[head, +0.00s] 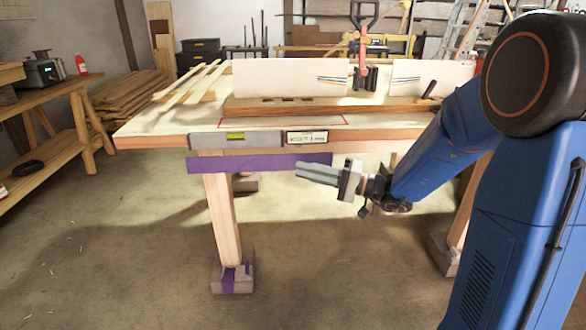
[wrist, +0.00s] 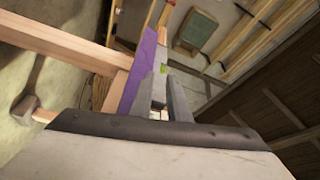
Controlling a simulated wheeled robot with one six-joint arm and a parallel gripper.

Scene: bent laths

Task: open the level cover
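A long grey level (head: 262,140) with a green window lies along the front edge of the workbench. A printed plate (head: 307,138) is at its right end. A purple strip (head: 250,165) runs just below it, tilted slightly. Which part is the cover, and whether it is open, I cannot tell. My gripper (head: 298,172) points left, below the level and at the right end of the strip. In the wrist view its two grey fingers (wrist: 165,82) stand apart with a narrow gap and nothing clearly held. The purple strip (wrist: 139,68) and level show just beyond; contact is unclear.
The workbench (head: 160,125) carries slats, a long board (head: 290,105) and white panels. A wooden leg (head: 222,205) on a block stands below the level. Another bench (head: 40,105) is at the left. The floor in front is clear.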

